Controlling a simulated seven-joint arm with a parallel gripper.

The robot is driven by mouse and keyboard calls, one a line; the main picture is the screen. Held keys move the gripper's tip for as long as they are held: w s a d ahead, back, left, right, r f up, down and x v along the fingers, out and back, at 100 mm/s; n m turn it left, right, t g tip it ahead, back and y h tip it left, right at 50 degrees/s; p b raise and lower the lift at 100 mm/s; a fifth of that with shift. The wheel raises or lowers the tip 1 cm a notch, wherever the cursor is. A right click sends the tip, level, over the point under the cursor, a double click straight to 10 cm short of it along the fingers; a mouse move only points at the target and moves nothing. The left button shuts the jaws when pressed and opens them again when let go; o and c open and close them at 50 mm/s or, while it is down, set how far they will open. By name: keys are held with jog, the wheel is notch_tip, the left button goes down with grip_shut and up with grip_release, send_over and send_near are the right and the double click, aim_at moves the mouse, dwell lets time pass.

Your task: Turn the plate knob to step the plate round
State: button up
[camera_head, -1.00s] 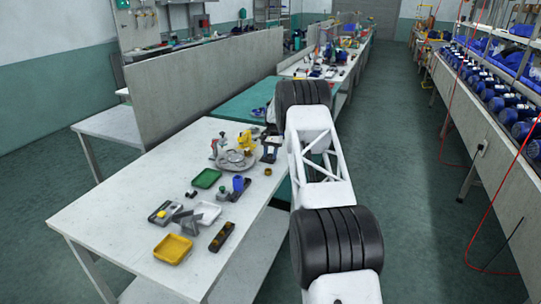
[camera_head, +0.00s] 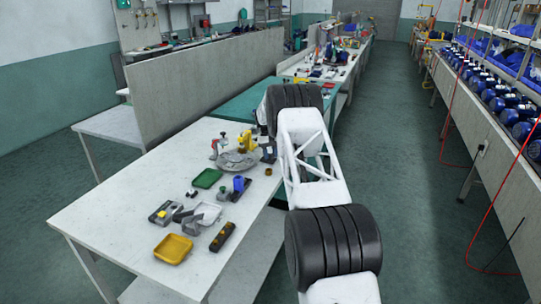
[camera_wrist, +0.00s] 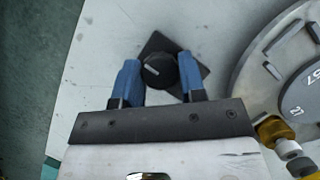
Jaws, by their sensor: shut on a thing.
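The plate knob (camera_wrist: 159,70) is a round black knob with a pale pointer line, on a dark square base in the wrist view. My gripper (camera_wrist: 157,64) is shut on it, with one blue finger on each side. The pointer line slants toward the upper left. The round grey plate (camera_wrist: 246,88) lies to the right of the knob, with slots and numbered marks, partly cut off by the frame. The plate (camera_head: 237,160) also shows on the white table in the head view. The knob cannot be made out there beside my arm.
Brass and grey fittings (camera_wrist: 275,132) stand near the plate's lower edge in the wrist view. The table's left part is clear.

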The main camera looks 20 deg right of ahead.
dwell(0.3)
jog(key=o, duration=0.9)
jog(key=shift+r, duration=0.1)
jog(key=v, duration=0.7)
jog(key=shift+w+r, duration=0.2)
jog(key=shift+r, duration=0.1)
jog(key=shift+r, duration=0.1)
